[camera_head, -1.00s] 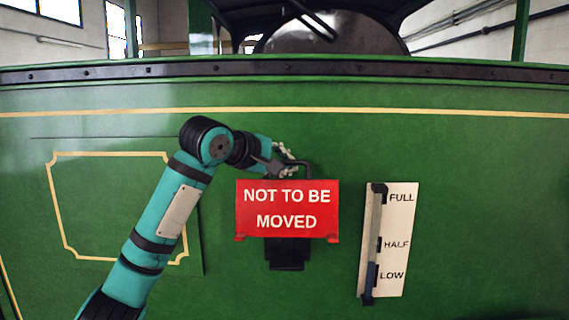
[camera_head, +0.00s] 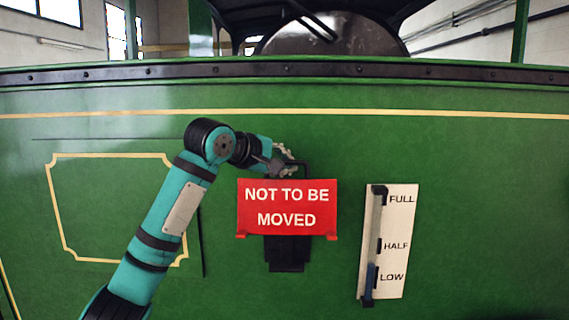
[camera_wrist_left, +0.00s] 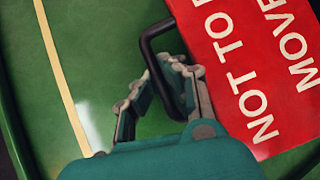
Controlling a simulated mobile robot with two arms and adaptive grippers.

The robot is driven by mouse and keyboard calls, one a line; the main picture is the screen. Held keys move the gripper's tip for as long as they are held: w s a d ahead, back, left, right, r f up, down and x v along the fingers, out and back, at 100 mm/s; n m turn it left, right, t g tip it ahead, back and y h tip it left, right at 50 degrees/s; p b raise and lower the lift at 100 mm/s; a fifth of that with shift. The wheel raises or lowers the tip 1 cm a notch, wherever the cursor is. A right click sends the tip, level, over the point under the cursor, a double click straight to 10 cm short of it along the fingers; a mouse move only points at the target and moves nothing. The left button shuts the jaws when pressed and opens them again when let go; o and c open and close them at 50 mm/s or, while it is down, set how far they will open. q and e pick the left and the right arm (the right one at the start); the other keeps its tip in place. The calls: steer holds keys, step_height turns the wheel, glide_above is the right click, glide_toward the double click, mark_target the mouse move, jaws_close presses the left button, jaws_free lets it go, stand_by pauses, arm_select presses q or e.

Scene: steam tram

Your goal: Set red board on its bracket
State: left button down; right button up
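The red board (camera_head: 287,207), lettered "NOT TO BE MOVED", faces me, upright and nearly level, in front of the green tram side. A black handle (camera_head: 306,168) rises from its top edge; it also shows in the left wrist view (camera_wrist_left: 147,45). My left gripper (camera_head: 286,160) is at the handle's left part. In the left wrist view its fingers (camera_wrist_left: 160,75) are closed about the handle bar. A dark bracket (camera_head: 287,253) shows below the board; its upper part is hidden behind it. I cannot tell whether board and bracket touch. My right gripper is out of view.
A white gauge plate (camera_head: 398,240) marked FULL, HALF and LOW, with an upright tube (camera_head: 371,240), is fixed right of the board. A yellow-lined panel (camera_head: 105,205) lies behind my left arm. The green side between board and gauge is clear.

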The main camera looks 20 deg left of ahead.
mark_target(285, 185)
arm_select(q)
steer(key=shift+w+a+r, duration=0.1)
steer(key=shift+w+a, duration=0.05)
steer(key=shift+w, duration=0.35)
steer(key=shift+w+a, duration=0.15)
steer(key=shift+w, duration=0.3)
steer(key=shift+s+f, duration=0.1)
steer(key=shift+f, duration=0.1)
stand_by(1.1)
steer(key=shift+f, duration=0.35)
steer(key=shift+f+b, duration=1.5)
steer(key=shift+f, duration=1.05)
steer(key=shift+f+b, duration=0.45)
steer(key=shift+f, duration=0.1)
steer(key=c, duration=1.4)
jaws_free()
steer(key=shift+s, duration=0.1)
